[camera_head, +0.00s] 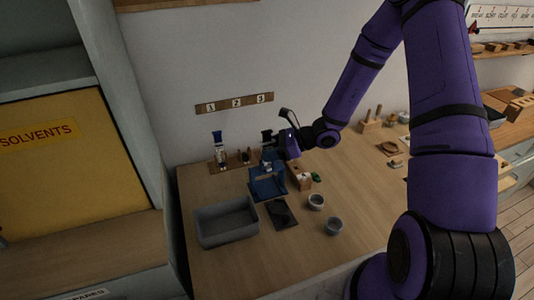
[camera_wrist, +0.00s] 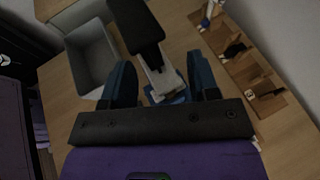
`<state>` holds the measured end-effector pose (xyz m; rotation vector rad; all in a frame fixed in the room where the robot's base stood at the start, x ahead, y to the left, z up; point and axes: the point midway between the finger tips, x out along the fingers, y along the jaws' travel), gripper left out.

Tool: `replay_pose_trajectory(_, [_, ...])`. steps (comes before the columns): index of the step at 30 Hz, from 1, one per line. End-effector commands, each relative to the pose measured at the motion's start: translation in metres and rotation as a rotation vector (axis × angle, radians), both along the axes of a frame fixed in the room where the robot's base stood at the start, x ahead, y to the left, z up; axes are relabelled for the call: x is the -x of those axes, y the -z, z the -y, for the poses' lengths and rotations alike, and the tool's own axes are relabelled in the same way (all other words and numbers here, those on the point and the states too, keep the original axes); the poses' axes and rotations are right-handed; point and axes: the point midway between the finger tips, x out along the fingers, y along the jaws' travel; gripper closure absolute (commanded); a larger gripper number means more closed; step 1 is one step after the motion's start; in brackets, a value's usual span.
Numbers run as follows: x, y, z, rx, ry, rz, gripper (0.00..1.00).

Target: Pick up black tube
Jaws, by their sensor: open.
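A piece with a long black top (camera_wrist: 138,25) and a pale lower body (camera_wrist: 162,78) stands between the fingers of my gripper (camera_wrist: 162,82) in the wrist view, with blue below it. The fingers are apart on either side, and I see no clear contact. In the head view my gripper (camera_head: 273,150) is over the blue stand (camera_head: 266,188), by a black top (camera_head: 267,136). A wooden rack (camera_wrist: 250,72) to the right holds small dark pieces (camera_wrist: 235,50) and a blue-and-white tube. I cannot tell for sure which piece is the black tube.
A grey bin (camera_head: 227,222) is at the table's front left. The table's front right is clear. A wall is close behind the rack.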

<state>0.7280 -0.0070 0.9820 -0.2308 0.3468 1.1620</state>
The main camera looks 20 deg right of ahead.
Motion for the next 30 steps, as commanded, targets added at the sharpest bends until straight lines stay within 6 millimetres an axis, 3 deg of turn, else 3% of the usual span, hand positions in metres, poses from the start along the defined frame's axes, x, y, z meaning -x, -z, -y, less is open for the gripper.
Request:
replay_pose_trajectory(6, [-0.0003, 0.0002, -0.0003, 0.000, 0.001, 0.000, 0.45])
replay_pose_trajectory(13, [-0.0003, 0.0001, -0.0001, 0.000, 0.001, 0.000, 0.98])
replay_pose_trajectory(14, [-0.0003, 0.0001, -0.0001, 0.000, 0.001, 0.000, 1.00])
replay_pose_trajectory(30, [-0.0021, -0.0085, 0.0010, 0.001, -0.002, 0.003, 1.00])
